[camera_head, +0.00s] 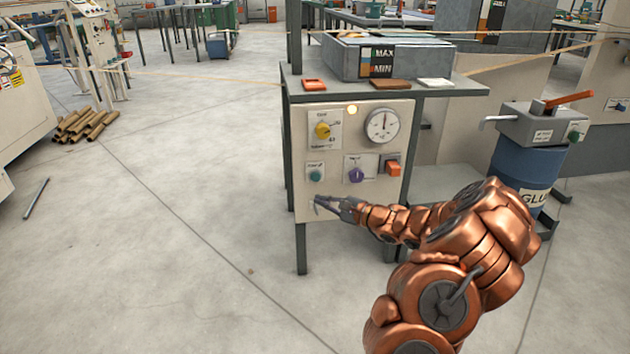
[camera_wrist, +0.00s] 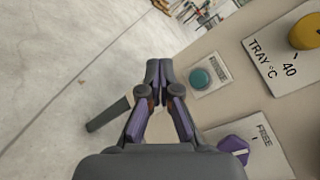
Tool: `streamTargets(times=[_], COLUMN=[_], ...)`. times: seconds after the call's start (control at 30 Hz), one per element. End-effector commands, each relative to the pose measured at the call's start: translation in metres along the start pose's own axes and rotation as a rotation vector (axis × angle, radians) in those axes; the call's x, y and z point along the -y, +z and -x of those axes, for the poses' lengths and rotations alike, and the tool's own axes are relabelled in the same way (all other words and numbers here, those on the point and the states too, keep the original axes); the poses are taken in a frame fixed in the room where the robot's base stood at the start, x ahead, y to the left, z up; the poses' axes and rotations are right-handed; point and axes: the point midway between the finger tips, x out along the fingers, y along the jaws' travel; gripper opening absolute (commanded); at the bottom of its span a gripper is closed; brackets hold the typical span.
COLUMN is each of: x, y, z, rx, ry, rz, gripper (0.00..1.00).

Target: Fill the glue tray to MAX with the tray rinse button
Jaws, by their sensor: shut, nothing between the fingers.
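The grey glue tray (camera_head: 420,62) stands on top of the stand, with a MAX/MIN level plate (camera_head: 378,62) on its front. An orange patch shows beside MIN; the exact level is too small to read. The teal tray rinse button (camera_head: 316,171) is at the lower left of the pale control panel. It also shows in the wrist view (camera_wrist: 199,78), on a small label plate too blurred to read surely. My gripper (camera_head: 325,205) is shut and empty, below the button in the head view. In the wrist view its fingertips (camera_wrist: 158,72) are left of the button, apart from it.
The panel also bears a yellow knob (camera_head: 322,130), a dial gauge (camera_head: 382,125), a purple knob (camera_head: 355,175), an orange switch (camera_head: 393,168) and a lit lamp (camera_head: 352,109). A blue glue drum (camera_head: 520,165) stands at right. Open floor lies left.

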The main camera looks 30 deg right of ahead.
Motion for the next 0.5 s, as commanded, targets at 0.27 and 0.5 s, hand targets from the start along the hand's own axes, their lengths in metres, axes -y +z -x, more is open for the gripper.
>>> streamTargets(times=[0.27,0.5], x=[0.0021,0.0035], y=[-0.0063,-0.0077], z=[0.0031,0.001], rx=[-0.012,-0.011], ry=[-0.012,-0.011], rz=[-0.006,-0.005], gripper=[0.0,0.0])
